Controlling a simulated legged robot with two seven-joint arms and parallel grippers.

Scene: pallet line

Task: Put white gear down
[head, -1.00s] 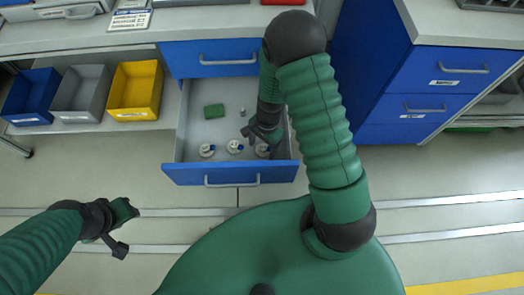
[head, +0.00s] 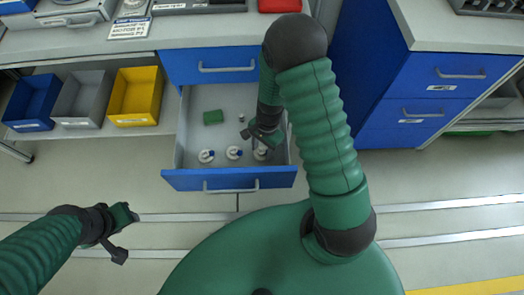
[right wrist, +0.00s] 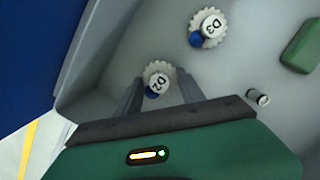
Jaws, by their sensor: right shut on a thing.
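A white toothed gear with a blue knob, labelled D2 (right wrist: 156,82), is between the fingers of my right gripper (right wrist: 158,90), which is shut on it. In the head view this gear (head: 260,154) is at the right end of a row in the open drawer (head: 230,180), partly hidden by my right gripper (head: 256,141). I cannot tell whether it touches the drawer floor. A second gear (head: 234,153) and a third (head: 206,156) stand left of it. The right wrist view shows a gear labelled D3 (right wrist: 208,28). My left gripper (head: 128,234) is open and empty over the floor.
A green block (head: 213,117) and a small metal cylinder (head: 241,119) lie farther back in the drawer. Blue (head: 32,101), grey (head: 81,99) and yellow (head: 135,95) bins stand on a shelf to the left. A blue cabinet (head: 430,85) stands at right.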

